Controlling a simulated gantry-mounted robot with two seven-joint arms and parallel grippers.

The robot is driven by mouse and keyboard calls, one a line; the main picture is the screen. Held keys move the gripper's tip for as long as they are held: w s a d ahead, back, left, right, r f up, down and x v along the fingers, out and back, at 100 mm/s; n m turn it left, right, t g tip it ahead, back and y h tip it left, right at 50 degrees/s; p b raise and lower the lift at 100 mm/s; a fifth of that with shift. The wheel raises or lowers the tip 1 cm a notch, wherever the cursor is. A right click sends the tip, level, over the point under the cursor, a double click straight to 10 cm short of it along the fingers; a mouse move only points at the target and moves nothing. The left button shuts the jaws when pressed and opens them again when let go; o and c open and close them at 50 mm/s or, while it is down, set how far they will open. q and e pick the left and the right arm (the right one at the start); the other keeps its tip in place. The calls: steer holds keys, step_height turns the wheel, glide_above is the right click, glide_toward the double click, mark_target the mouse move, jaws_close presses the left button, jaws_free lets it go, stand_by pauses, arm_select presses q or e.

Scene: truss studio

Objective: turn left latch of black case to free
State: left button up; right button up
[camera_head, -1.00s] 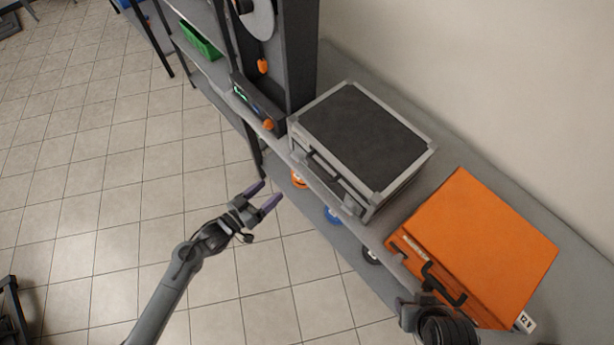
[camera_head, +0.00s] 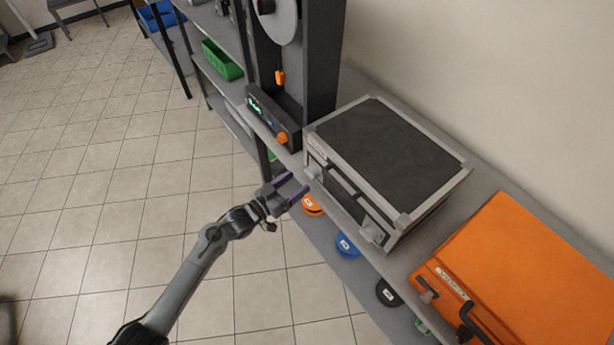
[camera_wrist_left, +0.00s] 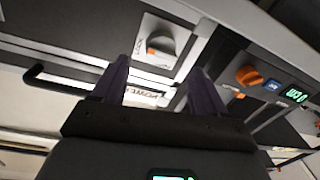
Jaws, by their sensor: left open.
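The black case (camera_head: 385,150) with grey metal edging lies closed on the shelf top, its front with the handle (camera_head: 341,180) facing the floor side. Its left latch (camera_head: 314,171) is a pale plate on the front's left end. The latch also shows in the left wrist view (camera_wrist_left: 160,45), just beyond the fingertips. The right latch (camera_head: 373,231) is at the front's other end. My left gripper (camera_head: 297,186) is open and empty, just in front of the left latch with a small gap. In the left wrist view, its purple fingers (camera_wrist_left: 160,80) straddle the line to the latch.
Left of the case stands a dark machine with an orange knob (camera_head: 282,138) and a lit display, close to my left gripper. An orange case (camera_head: 530,270) lies to the right. Orange, blue and black round items (camera_head: 346,246) sit on the lower shelf. Tiled floor is free at left.

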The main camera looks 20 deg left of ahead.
mark_target(307, 175)
arm_select(q)
steer(key=shift+b+x, duration=0.45)
steer(key=shift+x, duration=2.35)
steer(key=shift+c, duration=0.5)
steer(key=shift+r, duration=0.1)
steer(key=c, duration=0.9)
